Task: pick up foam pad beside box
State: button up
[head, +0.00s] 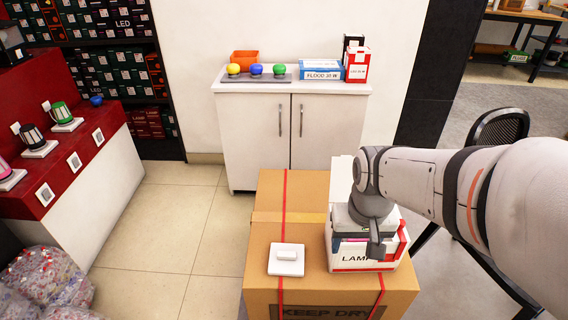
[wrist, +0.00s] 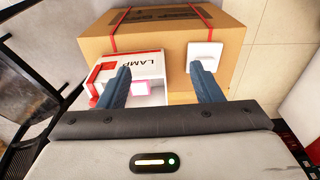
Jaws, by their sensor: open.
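The white foam pad (head: 286,268), a square slab with a small raised block on top, lies flat on the large cardboard carton (head: 262,210). It is left of the white and red lamp box (head: 352,266), with a gap between them. My gripper (head: 376,246) is over the lamp box in the head view, which partly hides that box. In the wrist view my gripper (wrist: 160,70) is open and nothing is seen held between its fingers. There the pad (wrist: 206,50) shows at the right fingertip, which overlaps its near edge. The lamp box (wrist: 150,64) shows behind and between the fingers.
A white cabinet (head: 260,140) with several coloured bulbs and boxes stands behind the carton. A red display counter (head: 75,150) and filled clear bags (head: 45,280) are at left. A dark chair (head: 498,128) is at right. Tiled floor left of the carton is clear.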

jog(key=o, duration=0.4)
jog(key=shift+g, duration=0.3)
jog(key=w+a+f, duration=0.2)
jog(key=w+f, duration=0.1)
jog(key=w+a+f+b, duration=0.1)
jog(key=w+a+f, duration=0.1)
jog(key=w+f, duration=0.1)
jog(key=w+a+f, duration=0.2)
jog(key=w+f, duration=0.1)
jog(key=w, duration=0.1)
jog(key=shift+w+a+f, duration=0.1)
jog(key=shift+a+f, duration=0.1)
jog(key=shift+a, duration=0.2)
jog(key=b, duration=0.2)
send_over(287, 255)
jog(key=shift+m, duration=0.3)
jog(key=f, duration=1.2)
jog(key=shift+s+a+f, duration=0.1)
jog(key=shift+s+f, duration=0.1)
jog(key=shift+f, duration=0.15)
jog(key=shift+w+f+b, duration=0.15)
jog(key=shift+f+b, duration=1.25)
jog(key=shift+f, duration=1.15)
